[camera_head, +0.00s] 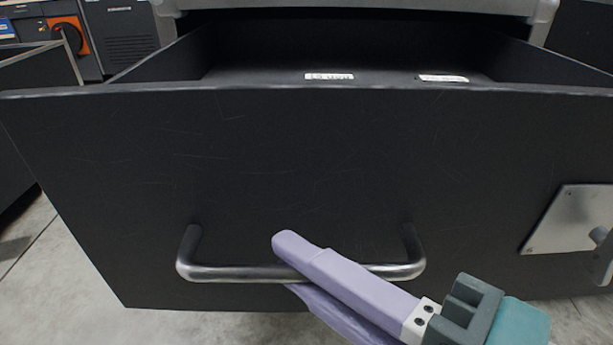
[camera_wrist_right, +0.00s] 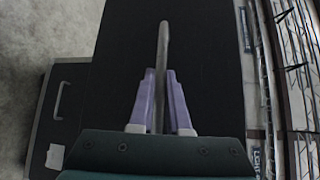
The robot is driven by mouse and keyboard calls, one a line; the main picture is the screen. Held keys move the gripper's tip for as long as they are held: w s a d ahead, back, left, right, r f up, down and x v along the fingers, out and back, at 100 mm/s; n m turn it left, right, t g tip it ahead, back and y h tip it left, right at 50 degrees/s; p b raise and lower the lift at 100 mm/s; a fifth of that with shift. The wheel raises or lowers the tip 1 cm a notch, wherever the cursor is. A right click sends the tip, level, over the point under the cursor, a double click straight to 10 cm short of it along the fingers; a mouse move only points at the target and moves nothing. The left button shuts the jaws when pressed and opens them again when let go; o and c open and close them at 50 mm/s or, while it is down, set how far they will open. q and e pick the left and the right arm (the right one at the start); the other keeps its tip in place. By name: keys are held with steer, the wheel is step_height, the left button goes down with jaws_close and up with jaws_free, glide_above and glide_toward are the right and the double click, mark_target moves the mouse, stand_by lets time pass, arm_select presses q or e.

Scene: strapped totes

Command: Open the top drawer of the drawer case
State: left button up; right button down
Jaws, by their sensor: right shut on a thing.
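The drawer (camera_head: 220,160) of the drawer case (camera_head: 360,6) stands pulled far out, with its black front facing me in the head view. A grey metal bar handle (camera_head: 225,272) is fixed low on its front. My right gripper (camera_head: 283,262) has its purple fingers shut on this handle, one finger above and one below the bar. In the right wrist view the handle (camera_wrist_right: 162,60) runs between the two purple fingers of the gripper (camera_wrist_right: 160,85). My left gripper is not in view.
Two small white labels (camera_head: 329,77) (camera_head: 443,78) lie inside the otherwise empty-looking drawer. A metal latch plate (camera_head: 572,220) sits at the right of the drawer front. Concrete floor (camera_head: 60,275) shows below.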

steer(key=c, duration=0.9)
jaws_free()
steer(key=shift+b+v, duration=1)
steer(key=shift+v, duration=3.95)
